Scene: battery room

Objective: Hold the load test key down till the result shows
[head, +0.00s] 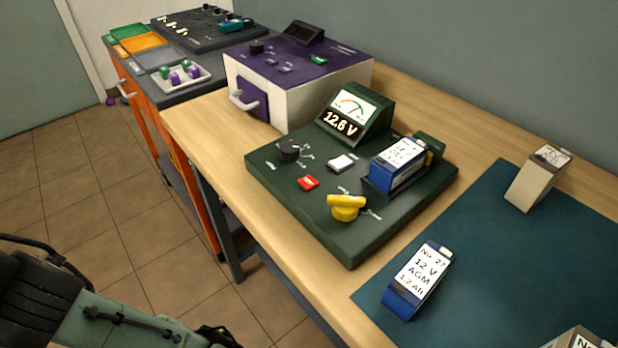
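The dark green tester (300,215) sits on the wooden bench. Its meter head (352,112) has a needle dial above a readout showing 12.6 V. A red key (308,183) and a white key (342,163) stand on its top; their lettering is too small to read, so I cannot tell which is the load test key. A black knob (289,151) and a yellow turning handle (346,207) are beside them. A blue battery (398,166) sits in the tester's cradle. Parts of my arm show at lower left, away from the tester; my gripper's fingers are not visible.
A blue battery (418,280) and a beige one (538,178) stand on the teal mat (480,240); another shows at the lower right corner. A purple and white unit (298,75) stands behind the tester. An orange-sided cabinet (135,85) carries trays. Tiled floor lies open left.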

